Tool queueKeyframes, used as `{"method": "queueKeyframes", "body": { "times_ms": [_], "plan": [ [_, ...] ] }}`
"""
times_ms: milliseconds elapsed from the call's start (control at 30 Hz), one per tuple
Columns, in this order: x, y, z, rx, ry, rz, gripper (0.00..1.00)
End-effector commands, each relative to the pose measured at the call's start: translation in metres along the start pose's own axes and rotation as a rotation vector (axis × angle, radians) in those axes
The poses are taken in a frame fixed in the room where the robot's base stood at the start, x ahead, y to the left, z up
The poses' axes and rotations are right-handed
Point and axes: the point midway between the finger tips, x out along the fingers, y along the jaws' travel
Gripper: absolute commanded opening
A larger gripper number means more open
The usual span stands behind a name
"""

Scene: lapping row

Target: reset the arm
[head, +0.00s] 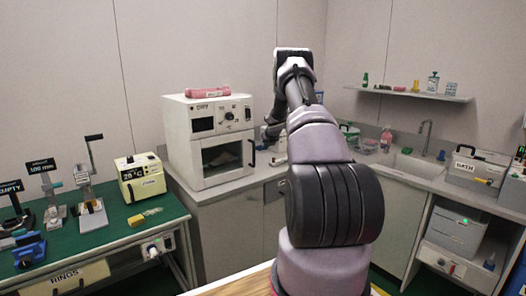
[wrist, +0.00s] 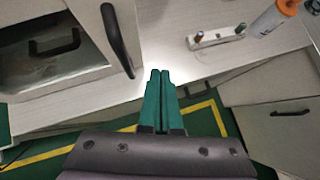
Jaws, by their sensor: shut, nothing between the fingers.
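My arm rises through the middle of the head view and reaches forward over the counter; its gripper is hidden there behind the arm links. In the wrist view my gripper (wrist: 160,74) shows its two green fingers pressed together, with nothing between them. The fingertips appear against the pale front part of the counter (wrist: 185,60). The white oven (wrist: 60,60) is at the left of that view, its dark door handle (wrist: 117,40) close to the fingers on the upper left.
The white oven (head: 209,138) stands left of my arm on the counter. A small rack (wrist: 217,37) and an orange-capped bottle (wrist: 275,17) are on the counter. A green bench (head: 120,232) with instruments is at left; a sink (head: 412,165) and shelf (head: 410,94) are at right.

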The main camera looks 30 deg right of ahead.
Motion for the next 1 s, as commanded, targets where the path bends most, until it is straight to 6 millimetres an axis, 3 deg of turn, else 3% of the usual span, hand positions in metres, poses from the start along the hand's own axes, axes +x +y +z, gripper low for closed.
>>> {"method": "queueKeyframes", "body": {
  "times_ms": [200,500,633,767,900,1000],
  "plan": [
    [-0.032,-0.010,0.001,0.002,0.000,-0.002,0.00],
    [-0.043,-0.012,0.002,0.001,0.000,-0.001,0.00],
    [-0.060,-0.006,0.018,0.068,-0.025,-0.014,0.00],
    [-0.111,0.010,0.058,0.287,-0.093,-0.051,0.00],
    [-0.192,0.032,0.096,0.641,-0.183,-0.086,0.00],
    [-0.250,0.047,0.108,0.907,-0.234,-0.098,0.00]
  ]
}}
